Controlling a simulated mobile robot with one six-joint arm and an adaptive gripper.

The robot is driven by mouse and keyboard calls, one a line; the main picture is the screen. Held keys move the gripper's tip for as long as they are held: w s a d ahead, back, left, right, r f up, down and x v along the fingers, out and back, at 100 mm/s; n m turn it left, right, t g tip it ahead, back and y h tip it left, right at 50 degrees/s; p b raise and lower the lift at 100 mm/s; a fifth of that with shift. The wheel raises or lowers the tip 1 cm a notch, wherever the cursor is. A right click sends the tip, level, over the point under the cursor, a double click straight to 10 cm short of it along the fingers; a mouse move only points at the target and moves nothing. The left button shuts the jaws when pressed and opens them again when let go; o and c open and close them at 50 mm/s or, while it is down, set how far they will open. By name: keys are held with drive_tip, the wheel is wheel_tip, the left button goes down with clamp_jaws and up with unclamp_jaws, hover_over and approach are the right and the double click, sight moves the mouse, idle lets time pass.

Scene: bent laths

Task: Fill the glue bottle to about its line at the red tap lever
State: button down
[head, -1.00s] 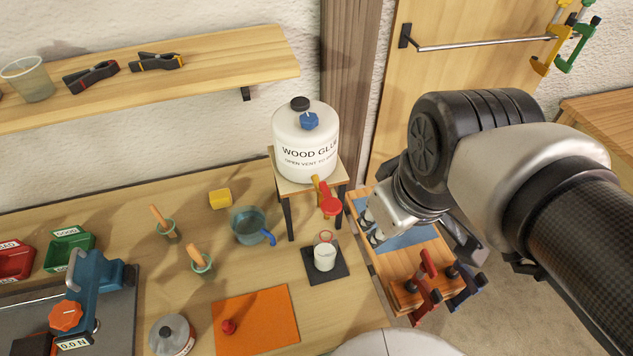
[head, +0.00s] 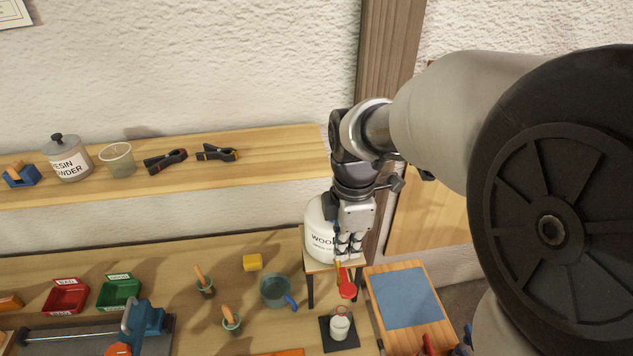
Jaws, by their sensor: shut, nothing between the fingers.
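The white wood glue tank (head: 318,228) stands on a small stand, with its upper right part and blue vent hidden behind my arm. Its tap with the red lever (head: 347,286) hangs at the stand's front edge. The glue bottle (head: 340,328) stands upright on a dark square pad (head: 328,343) below the tap. It is white in its lower part; its fill line is too small to make out. My gripper (head: 348,248) points down in front of the tank's right side, above the red lever. It is shut and empty; I cannot tell whether it touches the tank.
A teal pot with a blue handle (head: 276,291), a yellow block (head: 252,262) and brush pots (head: 205,287) stand left of the stand. A wooden board with a blue sheet (head: 405,297) lies to the right. A shelf (head: 270,150) runs along the wall behind.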

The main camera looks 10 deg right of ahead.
sight(342, 291)
wheel_tip(342, 291, down, 14)
drive_tip(key=shift+f+b, duration=0.1)
drive_tip(key=shift+b, duration=0.35)
idle(0.4)
